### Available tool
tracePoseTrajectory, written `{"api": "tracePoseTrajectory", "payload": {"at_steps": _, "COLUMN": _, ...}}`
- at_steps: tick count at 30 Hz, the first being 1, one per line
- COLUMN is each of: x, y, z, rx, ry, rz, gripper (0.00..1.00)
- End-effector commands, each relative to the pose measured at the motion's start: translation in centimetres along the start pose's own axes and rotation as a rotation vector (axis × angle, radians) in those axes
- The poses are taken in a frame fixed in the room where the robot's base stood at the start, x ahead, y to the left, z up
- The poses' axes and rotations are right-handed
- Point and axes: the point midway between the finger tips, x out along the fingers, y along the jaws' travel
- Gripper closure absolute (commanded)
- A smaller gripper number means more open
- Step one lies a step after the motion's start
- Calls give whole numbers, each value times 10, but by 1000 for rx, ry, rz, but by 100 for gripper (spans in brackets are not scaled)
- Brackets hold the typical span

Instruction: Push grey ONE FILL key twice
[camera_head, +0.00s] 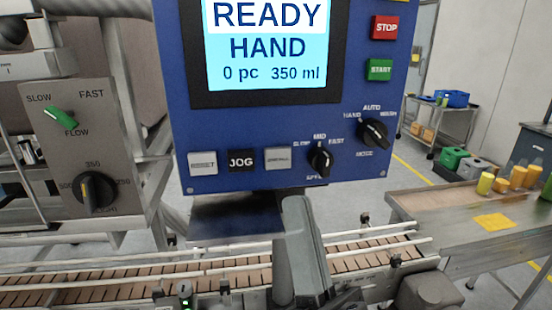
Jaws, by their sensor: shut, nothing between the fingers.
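The blue control panel (240,125) fills the upper middle of the head view. A grey key (278,158) sits in its lower row, right of the black JOG key; its small label is too blurred to read fully, but it is the grey one of the row. The display (267,45) reads READY, HAND, 0 pc and 350 ml.
Beside the grey key are the JOG key (241,160), a whitish key (203,163) and a black speed knob (320,161). The mode knob (373,132), red STOP (384,27) and green START (379,69) are farther right. The railed conveyor (120,285) runs below the panel.

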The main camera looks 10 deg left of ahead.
Motion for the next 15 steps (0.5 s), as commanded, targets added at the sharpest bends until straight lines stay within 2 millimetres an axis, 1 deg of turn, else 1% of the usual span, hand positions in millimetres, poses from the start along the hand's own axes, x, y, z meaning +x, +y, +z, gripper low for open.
{"api": "tracePoseTrajectory", "payload": {"at_steps": 7, "x": 9, "y": 7, "z": 7, "rx": -1, "ry": 1, "rz": -1, "gripper": 100}}
{"api": "tracePoseTrajectory", "payload": {"at_steps": 15, "x": 33, "y": 26, "z": 26, "rx": -1, "ry": 1, "rz": -1, "gripper": 100}}
